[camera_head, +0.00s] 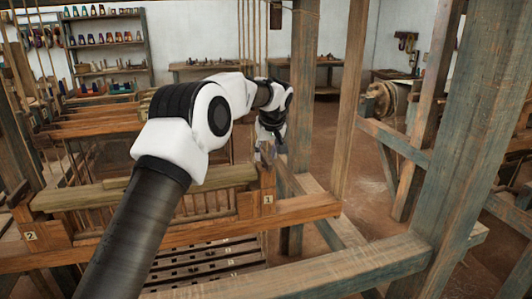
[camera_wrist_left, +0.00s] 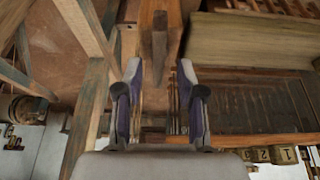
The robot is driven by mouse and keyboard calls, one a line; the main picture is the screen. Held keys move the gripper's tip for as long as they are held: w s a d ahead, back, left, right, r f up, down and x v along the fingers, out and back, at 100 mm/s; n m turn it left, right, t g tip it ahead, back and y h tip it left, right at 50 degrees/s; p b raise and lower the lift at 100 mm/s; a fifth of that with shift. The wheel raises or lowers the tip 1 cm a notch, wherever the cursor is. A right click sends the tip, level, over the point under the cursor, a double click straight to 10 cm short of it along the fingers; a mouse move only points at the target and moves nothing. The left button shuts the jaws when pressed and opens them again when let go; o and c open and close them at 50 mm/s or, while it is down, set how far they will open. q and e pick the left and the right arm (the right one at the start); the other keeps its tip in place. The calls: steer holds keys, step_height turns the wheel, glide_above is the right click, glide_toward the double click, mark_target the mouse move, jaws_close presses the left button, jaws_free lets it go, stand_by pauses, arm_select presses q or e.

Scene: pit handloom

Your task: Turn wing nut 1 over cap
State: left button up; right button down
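In the head view, my left arm reaches over the loom, and its gripper (camera_head: 268,148) hangs just above the wooden post tagged 1 (camera_head: 268,199). In the left wrist view, the gripper (camera_wrist_left: 159,72) is open, its two fingers spread apart. A dark, narrow wooden piece (camera_wrist_left: 159,45), perhaps wing nut 1, stands in line with the gap, in front of a brown post (camera_wrist_left: 143,25); I cannot tell whether it lies between the fingertips. A pale beam, perhaps the cap (camera_head: 228,177), runs left from the tagged post. My right gripper is not in view.
A post tagged 2 (camera_head: 30,236) stands at the left end of the loom. A thick upright (camera_head: 465,130) and a crossbeam (camera_head: 330,270) stand on the right. Shelves with spools (camera_head: 105,40) are at the back.

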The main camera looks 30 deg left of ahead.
arm_select(q)
steer(key=shift+w+a+f, duration=0.3)
steer(key=shift+w+f, duration=0.05)
steer(key=shift+f, duration=0.25)
steer(key=shift+w+a+f, duration=0.25)
steer(key=shift+w+f, duration=0.05)
steer(key=shift+f, duration=0.25)
steer(key=shift+s+d+r, duration=0.2)
steer(key=shift+d+r, duration=0.05)
steer(key=shift+s+d+r, duration=0.1)
steer(key=shift+s+r, duration=0.05)
steer(key=c, duration=0.3)
jaws_close()
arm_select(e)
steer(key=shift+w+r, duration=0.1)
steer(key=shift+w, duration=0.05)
